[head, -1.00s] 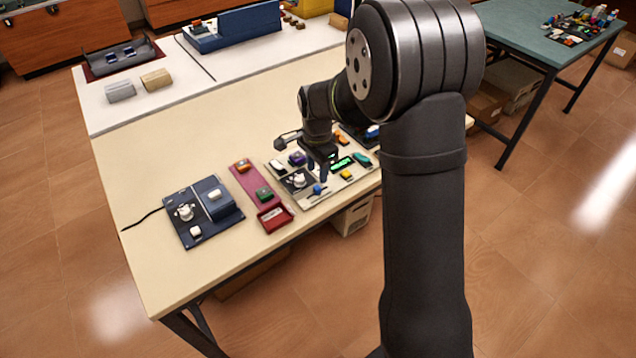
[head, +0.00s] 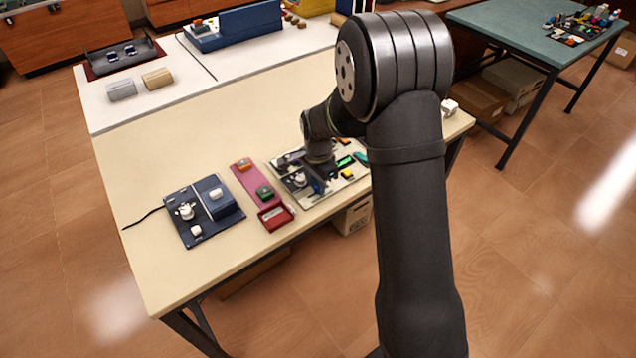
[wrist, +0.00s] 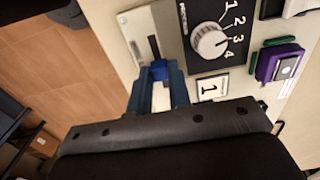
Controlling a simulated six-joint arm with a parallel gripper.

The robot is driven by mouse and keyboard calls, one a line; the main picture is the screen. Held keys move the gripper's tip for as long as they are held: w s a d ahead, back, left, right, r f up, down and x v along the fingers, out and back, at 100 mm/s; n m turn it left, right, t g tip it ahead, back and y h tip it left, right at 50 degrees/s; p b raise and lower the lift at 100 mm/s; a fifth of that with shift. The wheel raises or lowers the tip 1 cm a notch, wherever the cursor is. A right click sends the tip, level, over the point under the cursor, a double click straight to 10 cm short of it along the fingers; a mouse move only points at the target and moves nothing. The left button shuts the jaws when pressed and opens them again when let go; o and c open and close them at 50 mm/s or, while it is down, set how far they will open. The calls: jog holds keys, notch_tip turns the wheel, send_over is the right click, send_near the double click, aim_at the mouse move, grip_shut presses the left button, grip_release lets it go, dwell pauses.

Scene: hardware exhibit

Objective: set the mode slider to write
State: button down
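The mode slider is a light plate (wrist: 139,28) with a dark slot and a blue knob (wrist: 158,70), in the wrist view. The knob is at the near end of the visible slot. My gripper (wrist: 157,78) has its two blue fingers on either side of the knob. I cannot tell whether they press on it or stand slightly apart. No "write" marking is readable, and the slot's near part is hidden by the knob and fingers. In the head view my gripper (head: 318,186) is low over the front of the panel (head: 313,200).
In the head view a red strip (head: 257,185) and a navy unit (head: 203,212) stand left of the panel. The table's front edge is close.

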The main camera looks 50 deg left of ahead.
jog(key=shift+s, duration=1.5)
jog(key=c, duration=1.3)
grip_release()
jog(key=shift+r, duration=0.1)
notch_tip(320, 180, up, 17)
jog(key=shift+r, duration=0.15)
notch_tip(320, 180, down, 18)
jog(key=shift+r, duration=0.25)
